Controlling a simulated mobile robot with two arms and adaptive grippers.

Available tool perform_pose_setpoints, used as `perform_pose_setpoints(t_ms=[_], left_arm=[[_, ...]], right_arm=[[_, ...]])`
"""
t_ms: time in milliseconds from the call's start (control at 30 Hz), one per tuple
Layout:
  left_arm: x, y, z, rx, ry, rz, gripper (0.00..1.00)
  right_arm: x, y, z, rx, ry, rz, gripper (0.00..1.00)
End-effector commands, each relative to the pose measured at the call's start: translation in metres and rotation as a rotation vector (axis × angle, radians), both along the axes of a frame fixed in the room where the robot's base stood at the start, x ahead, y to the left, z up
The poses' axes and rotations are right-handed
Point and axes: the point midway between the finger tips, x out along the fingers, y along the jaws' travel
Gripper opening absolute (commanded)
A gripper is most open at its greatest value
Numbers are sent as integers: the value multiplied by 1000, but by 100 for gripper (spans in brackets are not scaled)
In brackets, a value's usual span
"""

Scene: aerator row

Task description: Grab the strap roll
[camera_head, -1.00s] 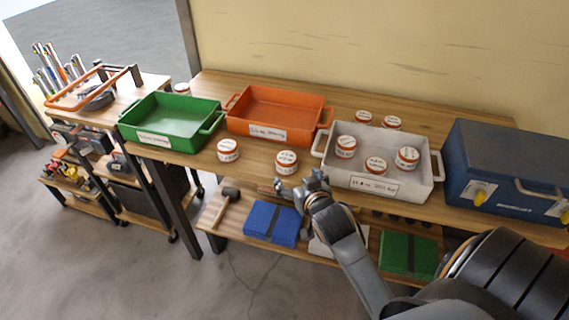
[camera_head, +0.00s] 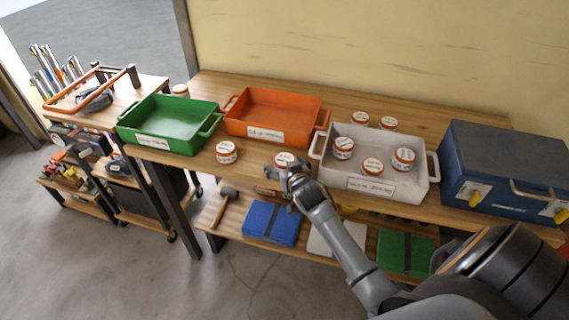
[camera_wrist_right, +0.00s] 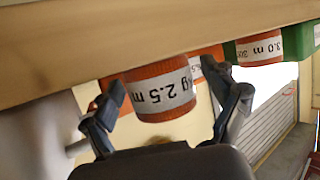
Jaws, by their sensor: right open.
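Several strap rolls, orange with white labels and white tops, stand on the wooden workbench. The one nearest my right gripper is a strap roll (camera_head: 284,158) at the front edge, below the orange tray. In the right wrist view that strap roll (camera_wrist_right: 162,90) carries a label reading "2.5 m". My right gripper (camera_head: 283,176) is open, and it also shows in the wrist view (camera_wrist_right: 166,88) with a finger on each side of the roll. No clear contact shows. Another strap roll (camera_head: 226,152) stands to its left. My left gripper is out of view.
A blue toolbox (camera_head: 480,165) stands at the right. The lower shelf holds a mallet (camera_head: 222,207) and a blue folded item (camera_head: 270,223).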

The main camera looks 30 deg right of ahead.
Motion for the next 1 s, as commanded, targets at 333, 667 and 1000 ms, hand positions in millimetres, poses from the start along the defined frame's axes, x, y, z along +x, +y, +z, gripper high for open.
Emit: perform_pose_setpoints(t_ms=[333, 667, 1000], left_arm=[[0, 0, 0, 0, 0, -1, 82], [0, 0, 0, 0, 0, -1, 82], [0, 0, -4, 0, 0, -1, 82]], right_arm=[[2, 0, -1, 0, -1, 0, 70], [2, 0, 0, 0, -2, 1, 20], [3, -1, 10, -2, -6, 0, 20]])
